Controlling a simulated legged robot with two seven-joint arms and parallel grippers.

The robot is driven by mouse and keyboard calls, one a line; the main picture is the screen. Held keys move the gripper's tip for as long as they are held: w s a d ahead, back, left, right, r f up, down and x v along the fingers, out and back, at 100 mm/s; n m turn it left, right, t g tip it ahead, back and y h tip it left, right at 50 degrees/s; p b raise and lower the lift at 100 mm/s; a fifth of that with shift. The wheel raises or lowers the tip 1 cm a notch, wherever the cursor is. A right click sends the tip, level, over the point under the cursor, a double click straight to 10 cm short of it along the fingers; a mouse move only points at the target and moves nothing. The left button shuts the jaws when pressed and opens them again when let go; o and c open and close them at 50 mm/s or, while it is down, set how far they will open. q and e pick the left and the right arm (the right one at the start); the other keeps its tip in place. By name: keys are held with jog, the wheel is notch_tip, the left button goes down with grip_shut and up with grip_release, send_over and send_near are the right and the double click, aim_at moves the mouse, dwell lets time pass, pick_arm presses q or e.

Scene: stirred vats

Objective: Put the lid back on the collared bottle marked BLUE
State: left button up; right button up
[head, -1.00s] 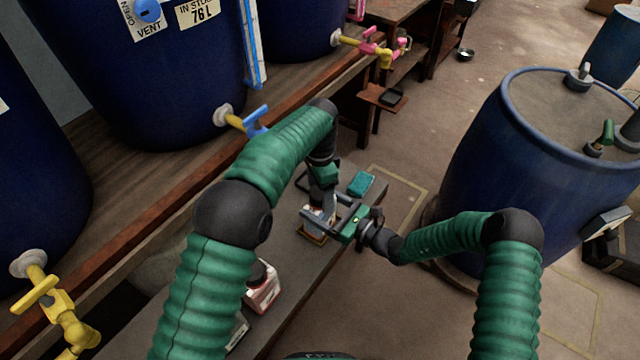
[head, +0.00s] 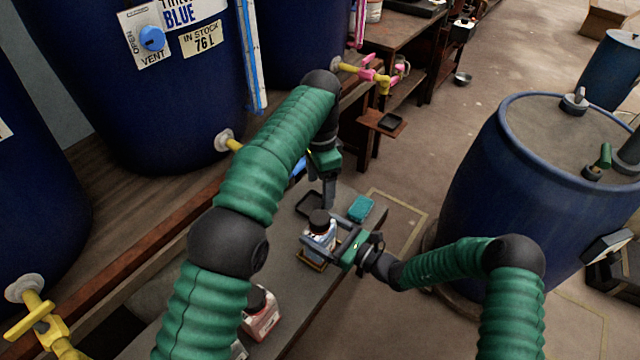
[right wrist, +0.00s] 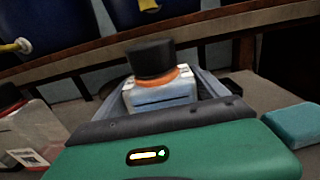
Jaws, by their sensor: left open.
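A white bottle (head: 318,243) stands near the far end of the bench with a black lid (head: 319,221) on top. In the right wrist view, the bottle (right wrist: 160,95) has an orange collar (right wrist: 152,80) directly under the black lid (right wrist: 151,58). I cannot read any marking on it. My right gripper (head: 325,250) is shut on the bottle's body, with one finger along each side. My left gripper (head: 328,198) is open and empty, pointing down just above and behind the lid, apart from it.
Another bottle with a red label (head: 262,315) stands nearer on the bench, partly hidden by my left arm. A teal block (head: 360,208) and a dark tray (head: 309,204) lie near the bottle. Blue vats (head: 170,90) with taps line the left; a blue drum (head: 500,190) stands right.

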jog(key=shift+o, duration=1.4)
jog(key=p+v, duration=0.4)
jog(key=v, duration=1.3)
